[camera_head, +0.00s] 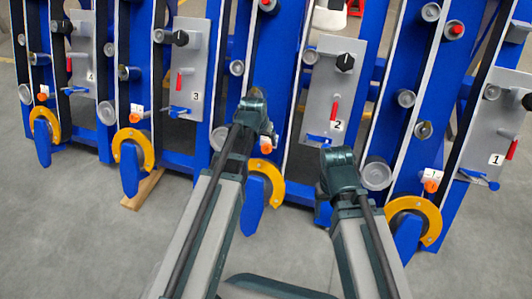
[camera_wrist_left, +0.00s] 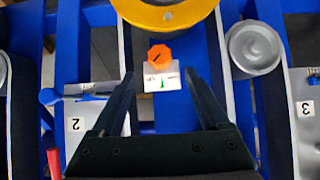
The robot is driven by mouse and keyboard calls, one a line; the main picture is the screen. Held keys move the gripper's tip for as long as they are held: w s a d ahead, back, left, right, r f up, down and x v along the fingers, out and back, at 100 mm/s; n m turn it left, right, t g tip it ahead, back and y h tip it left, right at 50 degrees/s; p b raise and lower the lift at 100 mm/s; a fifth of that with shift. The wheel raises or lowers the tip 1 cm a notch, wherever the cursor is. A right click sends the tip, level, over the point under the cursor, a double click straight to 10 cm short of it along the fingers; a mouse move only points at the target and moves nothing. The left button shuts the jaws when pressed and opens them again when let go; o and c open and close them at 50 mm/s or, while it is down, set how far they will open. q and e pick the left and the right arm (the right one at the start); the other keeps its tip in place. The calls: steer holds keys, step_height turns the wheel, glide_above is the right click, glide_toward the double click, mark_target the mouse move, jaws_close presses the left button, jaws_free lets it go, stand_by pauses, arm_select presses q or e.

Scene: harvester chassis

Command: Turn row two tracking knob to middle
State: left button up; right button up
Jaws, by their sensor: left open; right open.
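An orange tracking knob (camera_head: 266,148) sits low on the blue frame between panel 2 (camera_head: 335,90) and panel 3 (camera_head: 188,70). In the left wrist view the knob (camera_wrist_left: 160,56) has a dark slanted pointer line and is beside a white scale plate (camera_wrist_left: 162,82) with a green mark. My left gripper (camera_wrist_left: 159,72) is open, its two fingers apart on either side of the plate, with the knob just beyond the tips. I see no contact. In the head view my left gripper (camera_head: 256,108) hides the plate. My right gripper (camera_head: 338,160) appears in front of panel 2's lower end; its fingers are hidden.
Similar orange knobs sit near panel 1 (camera_head: 430,186) and on the left rows (camera_head: 134,117). A yellow ring (camera_head: 268,180) surrounds the hub below the knob. Grey rollers (camera_head: 376,174) and blue levers (camera_head: 318,140) stick out nearby. The grey floor (camera_head: 80,240) in front is clear.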

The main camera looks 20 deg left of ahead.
mark_target(266, 147)
arm_select(q)
steer(key=b+x, duration=0.6)
steer(key=x, duration=0.1)
steer(key=shift+w+f, duration=0.15)
steer(key=shift+f, duration=0.2)
jaws_close()
